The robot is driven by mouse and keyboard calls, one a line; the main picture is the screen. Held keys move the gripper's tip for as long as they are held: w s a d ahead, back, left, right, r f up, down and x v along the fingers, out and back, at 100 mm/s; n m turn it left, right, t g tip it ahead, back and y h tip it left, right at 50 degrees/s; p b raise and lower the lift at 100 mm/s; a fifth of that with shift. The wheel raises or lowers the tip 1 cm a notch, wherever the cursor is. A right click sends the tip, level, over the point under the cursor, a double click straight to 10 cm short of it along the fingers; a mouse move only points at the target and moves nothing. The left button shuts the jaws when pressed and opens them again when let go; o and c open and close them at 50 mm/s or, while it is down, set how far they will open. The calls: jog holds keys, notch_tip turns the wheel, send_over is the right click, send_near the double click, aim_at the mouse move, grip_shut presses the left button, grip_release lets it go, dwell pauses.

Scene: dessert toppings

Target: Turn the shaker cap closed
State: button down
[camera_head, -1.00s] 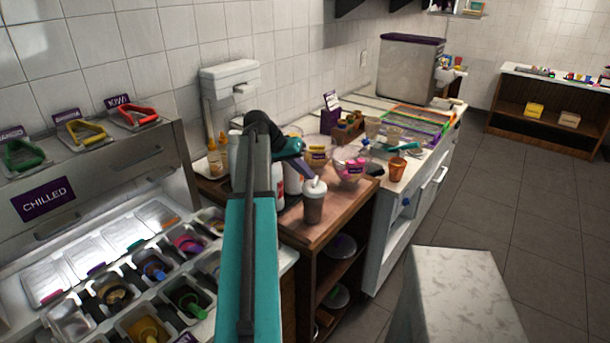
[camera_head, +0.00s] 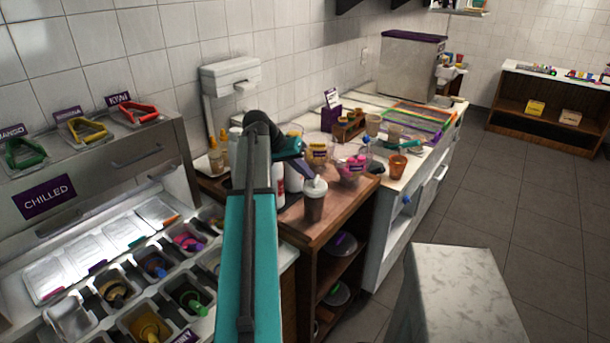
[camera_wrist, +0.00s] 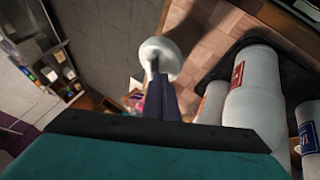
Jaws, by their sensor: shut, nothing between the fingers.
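The shaker (camera_head: 314,208) stands upright on the brown wooden top of the cart. How far the cap is turned cannot be seen.
White bottles (camera_wrist: 252,98) stand in a dark tray close beside my gripper. A bowl of pink toppings (camera_head: 351,172) and an orange cup (camera_head: 397,167) are to the right. The chilled topping bins (camera_head: 150,265) are on the left. The wooden top (camera_head: 345,205) is clear right of the shaker.

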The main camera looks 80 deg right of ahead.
jog(key=shift+w, duration=0.15)
jog(key=w+a+r+b, duration=0.2)
jog(key=w+a+r, duration=0.1)
jog(key=w+r, duration=0.5)
jog(key=shift+w+b, duration=0.35)
jog(key=shift+b, duration=0.05)
jog(key=shift+f, duration=0.15)
dwell(0.5)
